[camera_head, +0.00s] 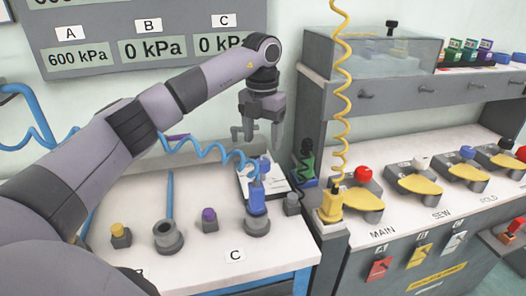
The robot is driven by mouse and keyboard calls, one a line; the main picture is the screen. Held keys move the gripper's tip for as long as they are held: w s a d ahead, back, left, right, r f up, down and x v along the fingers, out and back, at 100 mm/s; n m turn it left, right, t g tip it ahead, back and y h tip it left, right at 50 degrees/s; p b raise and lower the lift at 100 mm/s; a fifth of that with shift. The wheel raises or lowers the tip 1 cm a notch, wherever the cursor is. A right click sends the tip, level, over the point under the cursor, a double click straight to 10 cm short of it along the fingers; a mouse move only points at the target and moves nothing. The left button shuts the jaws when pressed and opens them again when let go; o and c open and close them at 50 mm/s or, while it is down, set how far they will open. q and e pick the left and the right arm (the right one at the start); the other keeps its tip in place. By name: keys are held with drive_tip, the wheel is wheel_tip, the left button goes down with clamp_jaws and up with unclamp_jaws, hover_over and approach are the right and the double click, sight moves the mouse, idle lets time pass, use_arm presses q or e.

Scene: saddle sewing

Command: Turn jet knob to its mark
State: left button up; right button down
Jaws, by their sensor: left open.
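My left gripper (256,140) is open and empty, pointing down above the left bench, over the blue tool (257,190) on its grey base. I cannot tell which knob is the jet knob, and no mark is readable. Small knobs on grey bases stand on the bench: a yellow one (118,230) at the left and a purple one (209,214) near the middle. A small grey piece (292,203) stands right of the blue tool. The gripper is apart from all of them. My right gripper is not in view.
A blue coiled hose runs to the blue tool. A yellow coiled hose (341,90) hangs to a yellow tool (331,205) at the right bench's edge. A grey ring holder (168,236) stands on the left bench. Yellow pedals with coloured knobs line the right bench. The pressure panel (90,85) hangs behind.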

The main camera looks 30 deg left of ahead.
sight(262, 162)
use_arm(q)
drive_tip(key=shift+f+p, duration=0.3)
drive_tip(key=shift+f, duration=3.2)
drive_tip(key=c, duration=1.1)
